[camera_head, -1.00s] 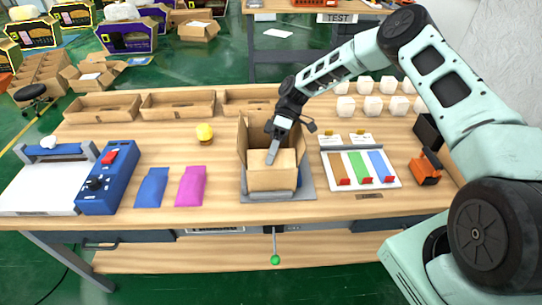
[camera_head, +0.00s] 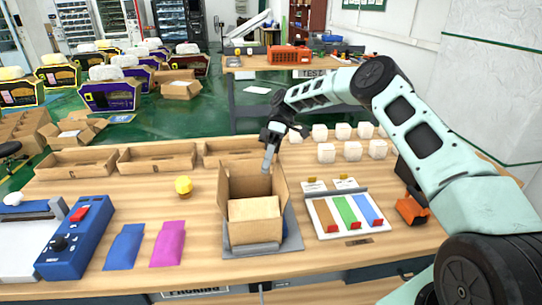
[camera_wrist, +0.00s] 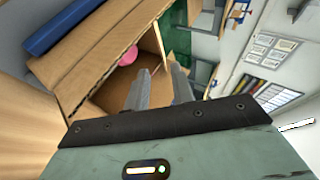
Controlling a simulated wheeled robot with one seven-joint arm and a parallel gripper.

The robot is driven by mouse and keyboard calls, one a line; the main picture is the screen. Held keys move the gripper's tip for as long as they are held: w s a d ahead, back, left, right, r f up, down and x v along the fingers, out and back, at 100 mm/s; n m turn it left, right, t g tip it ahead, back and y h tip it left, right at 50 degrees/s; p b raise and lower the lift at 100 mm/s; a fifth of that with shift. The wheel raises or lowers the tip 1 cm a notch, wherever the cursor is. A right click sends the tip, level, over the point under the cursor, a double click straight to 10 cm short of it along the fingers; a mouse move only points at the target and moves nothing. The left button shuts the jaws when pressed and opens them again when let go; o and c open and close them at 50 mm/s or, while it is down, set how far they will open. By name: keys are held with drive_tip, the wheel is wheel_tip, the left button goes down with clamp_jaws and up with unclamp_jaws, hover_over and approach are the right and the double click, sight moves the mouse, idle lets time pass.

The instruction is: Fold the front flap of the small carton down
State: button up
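The small carton (camera_head: 254,226) stands on a grey plate (camera_head: 236,251) at the front of the table. Its side flaps stand up, and I look into its open top from the head view. The front shows a lighter cardboard panel; I cannot tell exactly how its front flap is angled. My gripper (camera_head: 267,166) is above the rear right part of the carton, apart from the front panel. In the wrist view two grey fingers (camera_wrist: 157,72) stand a little apart with nothing between them. Cardboard (camera_wrist: 95,60) and a pink round thing (camera_wrist: 128,56) lie beyond them.
A tray of coloured strips (camera_head: 346,213) lies right. Wooden trays (camera_head: 75,163) and several white cubes (camera_head: 326,152) stand behind.

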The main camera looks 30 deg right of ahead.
drive_tip(key=shift+b+v, duration=0.4)
drive_tip(key=shift+v, duration=1.8)
